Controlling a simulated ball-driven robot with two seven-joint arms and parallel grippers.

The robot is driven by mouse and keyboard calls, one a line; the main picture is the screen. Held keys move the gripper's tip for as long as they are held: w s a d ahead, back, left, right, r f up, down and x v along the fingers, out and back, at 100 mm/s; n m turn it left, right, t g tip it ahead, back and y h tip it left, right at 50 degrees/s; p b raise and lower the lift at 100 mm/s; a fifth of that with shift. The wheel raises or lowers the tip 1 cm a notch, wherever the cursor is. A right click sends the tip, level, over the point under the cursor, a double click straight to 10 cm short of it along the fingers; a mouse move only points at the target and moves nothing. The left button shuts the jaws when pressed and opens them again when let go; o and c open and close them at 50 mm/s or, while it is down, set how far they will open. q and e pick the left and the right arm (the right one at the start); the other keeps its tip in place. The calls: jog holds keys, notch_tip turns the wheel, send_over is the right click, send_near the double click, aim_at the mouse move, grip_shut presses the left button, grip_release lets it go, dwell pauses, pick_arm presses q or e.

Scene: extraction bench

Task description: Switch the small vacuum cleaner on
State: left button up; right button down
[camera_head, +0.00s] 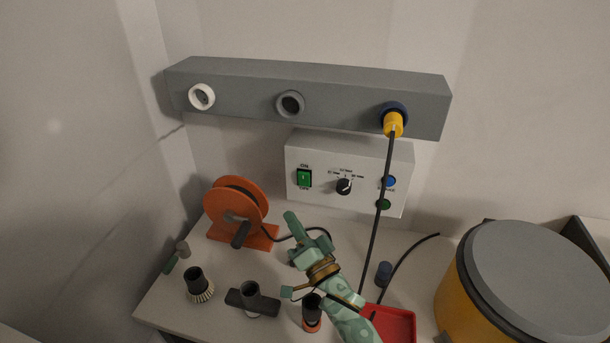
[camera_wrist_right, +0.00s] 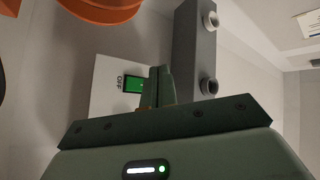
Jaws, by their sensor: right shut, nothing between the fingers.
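A white control box (camera_head: 320,200) is below the grey rail on the back wall. It carries a green rocker switch (camera_head: 304,178) marked ON above and OFF below, and a black dial (camera_head: 344,186). A large yellow drum with a grey lid (camera_head: 535,270), possibly the vacuum cleaner, stands at the right. My right gripper (camera_head: 292,218) is shut and empty, below and in front of the box, apart from it in the head view. In the right wrist view its fingers (camera_wrist_right: 161,85) appear beside the green switch (camera_wrist_right: 132,84) and cover part of the box. My left gripper is out of view.
The grey rail (camera_head: 240,95) holds sockets; a yellow plug (camera_head: 393,124) sits in the right one, its cable hanging past the box. An orange reel (camera_head: 237,205), black nozzles (camera_head: 197,282) and a red tray (camera_head: 398,322) crowd the bench.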

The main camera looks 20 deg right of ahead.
aim_at(304, 179)
jog(key=shift+w, duration=0.1)
jog(key=shift+w+d+r+b, duration=0.3)
jog(key=shift+w+d, duration=0.5)
jog(key=shift+w, duration=0.35)
jog(key=shift+w+d+r+b, duration=0.15)
jog(key=shift+w+d+b, duration=0.2)
jog(key=shift+w+d, duration=0.7)
jog(key=shift+w+d+r+b, duration=0.3)
jog(key=shift+w+d, duration=0.3)
jog(key=shift+w, duration=0.7)
jog(key=shift+w+d, duration=0.25)
jog(key=shift+w, duration=0.15)
dwell(0.3)
jog(key=shift+s+a+f+p, duration=0.1)
jog(key=shift+s+a+p, duration=0.15)
jog(key=shift+s+p, duration=0.15)
